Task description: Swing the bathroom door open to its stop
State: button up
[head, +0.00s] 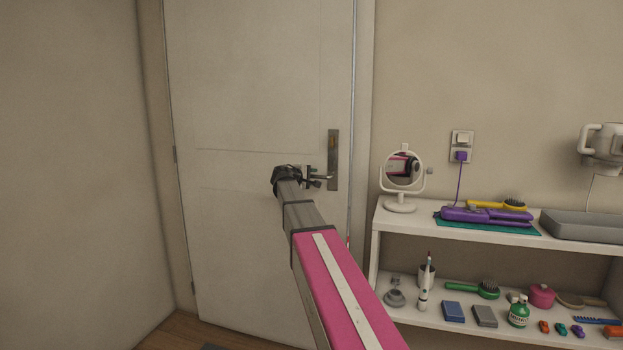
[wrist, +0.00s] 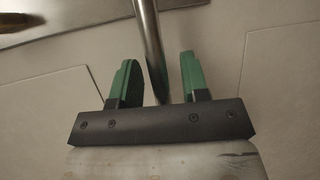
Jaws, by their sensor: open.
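The bathroom door (head: 255,90) is a pale panelled door that looks shut in its frame in the head view. Its metal lever handle (head: 324,177) sits on a dark plate (head: 333,160) near the door's right edge. My gripper (head: 310,178) is at the handle, partly hidden behind my arm's end. In the wrist view, my gripper (wrist: 157,80) has its two green fingers apart, with the handle's metal bar (wrist: 149,45) running between them. There is a gap between the bar and each finger. The handle plate (wrist: 70,18) shows at the top left.
A white shelf unit (head: 377,240) stands right of the door, holding a round mirror (head: 403,167), a purple hair straightener (head: 485,216), a grey tray (head: 580,226) and several small items. A bare wall (head: 70,150) is on the left. Little floor (head: 170,332) shows.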

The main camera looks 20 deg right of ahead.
aim_at(324, 184)
grip_shut()
jog(key=shift+f, duration=0.1)
notch_tip(324, 184, down, 3)
jog(key=n, duration=0.1)
jog(key=n+h, duration=0.1)
jog(key=n, duration=0.1)
jog(key=shift+s+d+r+h, duration=0.15)
jog(key=shift+r+h, duration=0.05)
jog(key=shift+h, duration=0.1)
jog(key=shift+s+d+f+n+t+h, duration=0.25)
jog(key=shift+f+n, duration=0.25)
jog(key=shift+n, duration=0.45)
jog(key=shift+s+d+f+n+t+h, duration=0.1)
jog(key=shift+d+f+n+t+h, duration=0.3)
jog(key=shift+n, duration=0.55)
jog(key=shift+a+f, duration=0.15)
